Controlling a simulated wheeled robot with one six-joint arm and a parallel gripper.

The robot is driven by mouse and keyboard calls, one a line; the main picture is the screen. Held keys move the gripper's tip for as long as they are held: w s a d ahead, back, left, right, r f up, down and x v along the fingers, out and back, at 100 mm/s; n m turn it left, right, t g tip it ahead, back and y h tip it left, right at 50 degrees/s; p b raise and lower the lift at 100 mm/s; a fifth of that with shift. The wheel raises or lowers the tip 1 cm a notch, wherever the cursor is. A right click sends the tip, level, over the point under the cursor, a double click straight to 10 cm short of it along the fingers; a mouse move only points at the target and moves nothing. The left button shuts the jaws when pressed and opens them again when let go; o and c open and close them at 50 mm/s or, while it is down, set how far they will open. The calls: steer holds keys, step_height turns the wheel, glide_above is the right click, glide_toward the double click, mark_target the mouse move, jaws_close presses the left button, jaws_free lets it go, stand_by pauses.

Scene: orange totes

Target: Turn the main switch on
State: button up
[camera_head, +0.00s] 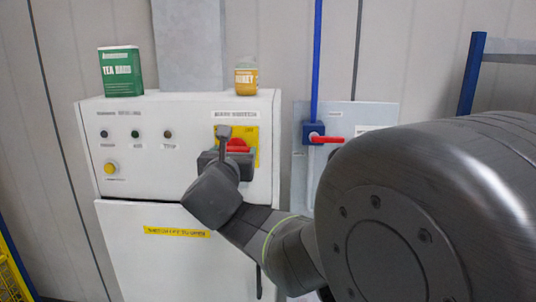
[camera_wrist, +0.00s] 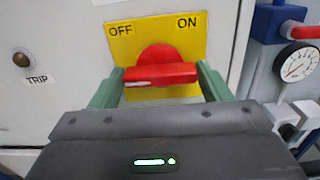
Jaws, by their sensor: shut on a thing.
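The main switch is a red rotary handle (camera_wrist: 160,74) on a round red hub, mounted on a yellow plate (camera_wrist: 183,30) marked OFF at upper left and ON at upper right. The handle lies about level, with a white mark on its left part. My gripper (camera_wrist: 160,70) has one green finger at each end of the handle and is shut on it. In the head view, the red handle (camera_head: 238,146) shows partly behind my gripper (camera_head: 228,143), and the yellow plate (camera_head: 251,133) is partly covered by it.
The white cabinet (camera_head: 90,150) carries indicator lamps and a yellow button (camera_head: 110,168). A green tea box (camera_head: 121,72) and a honey jar (camera_head: 246,77) stand on top. To the right are a blue pipe (camera_head: 317,60) with a red valve lever (camera_head: 326,140) and a gauge (camera_wrist: 297,64).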

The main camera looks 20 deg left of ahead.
steer(key=shift+f+b, duration=0.15)
steer(key=shift+b, duration=0.25)
steer(key=m+b, duration=0.3)
steer(key=b, duration=0.1)
steer(key=shift+f+b, duration=0.2)
steer(key=shift+b, duration=0.2)
steer(key=m+b, duration=0.5)
steer(key=b, duration=0.2)
steer(key=shift+m, duration=0.3)
steer(key=m+b, duration=0.5)
steer(key=b, duration=0.1)
steer(key=shift+b, duration=0.35)
steer(key=m+b, duration=0.3)
steer(key=m, duration=0.1)
steer(key=shift+r, duration=0.2)
steer(key=shift+b, duration=0.3)
steer(key=shift+d, duration=0.1)
steer(key=o, duration=1)
steer(key=shift+r, duration=0.1)
